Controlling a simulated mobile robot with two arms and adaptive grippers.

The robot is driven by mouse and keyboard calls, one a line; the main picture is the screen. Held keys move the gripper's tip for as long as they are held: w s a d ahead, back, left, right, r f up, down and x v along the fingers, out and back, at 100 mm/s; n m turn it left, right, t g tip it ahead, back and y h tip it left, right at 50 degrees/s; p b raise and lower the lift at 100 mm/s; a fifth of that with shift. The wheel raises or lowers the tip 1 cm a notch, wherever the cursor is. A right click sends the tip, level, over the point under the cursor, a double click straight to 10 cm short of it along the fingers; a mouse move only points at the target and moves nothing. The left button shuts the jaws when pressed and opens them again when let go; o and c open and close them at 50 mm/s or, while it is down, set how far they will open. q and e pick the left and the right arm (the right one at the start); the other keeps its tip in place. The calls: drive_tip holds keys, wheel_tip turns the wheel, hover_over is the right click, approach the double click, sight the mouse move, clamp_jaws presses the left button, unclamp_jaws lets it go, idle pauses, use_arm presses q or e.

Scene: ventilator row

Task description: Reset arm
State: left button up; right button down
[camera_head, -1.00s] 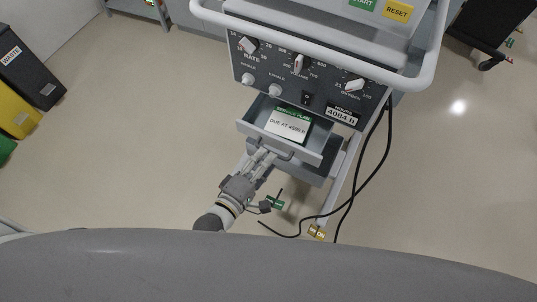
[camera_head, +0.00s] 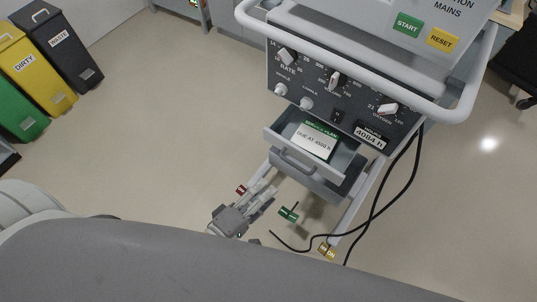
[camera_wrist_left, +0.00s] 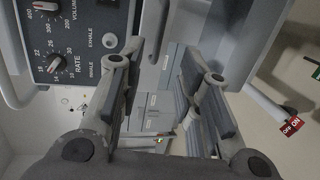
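My left gripper (camera_head: 262,196) is in the head view, below and left of the ventilator's open drawer (camera_head: 283,160), apart from its handle. In the left wrist view its two fingers (camera_wrist_left: 165,95) stand apart with nothing between them. The ventilator (camera_head: 350,75) has a dark control panel with white knobs and green START and yellow RESET labels above. A card (camera_head: 314,140) reading "DUE AT 4500 h" lies in the open drawer. The hours display (camera_head: 371,137) reads 4084 h. My right gripper is not in view.
Black cables (camera_head: 392,200) hang from the ventilator's right side to the floor. Red, green (camera_head: 288,214) and yellow (camera_head: 326,250) tags are near its base. Green, yellow (camera_head: 32,72) and black bins stand at the left. Floor between the bins and ventilator is clear.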

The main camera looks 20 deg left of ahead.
use_arm(q)
drive_tip(key=s+a+f+m+g+y, duration=0.1)
drive_tip(key=s+a+f+m+g, duration=0.15)
drive_tip(key=f, duration=0.65)
drive_tip(key=s+a+f+m+g+y, duration=0.1)
drive_tip(key=a+f+m+g+y, duration=0.15)
drive_tip(key=f, duration=0.65)
drive_tip(key=s+a+f+m+g+y, duration=0.1)
drive_tip(key=s+a+f+m, duration=0.2)
drive_tip(key=f, duration=0.6)
drive_tip(key=s+a+f+m+g+y, duration=0.1)
drive_tip(key=s+a+f+m+g, duration=0.2)
drive_tip(key=s+f, duration=0.4)
drive_tip(key=s+a+f+m+g+y, duration=0.1)
drive_tip(key=s+a+f+m+g, duration=0.2)
drive_tip(key=s+f, duration=0.5)
drive_tip(key=s+m+g, duration=0.1)
drive_tip(key=s, duration=0.1)
drive_tip(key=shift+s+a+m, duration=0.2)
drive_tip(key=shift+s+m, duration=0.1)
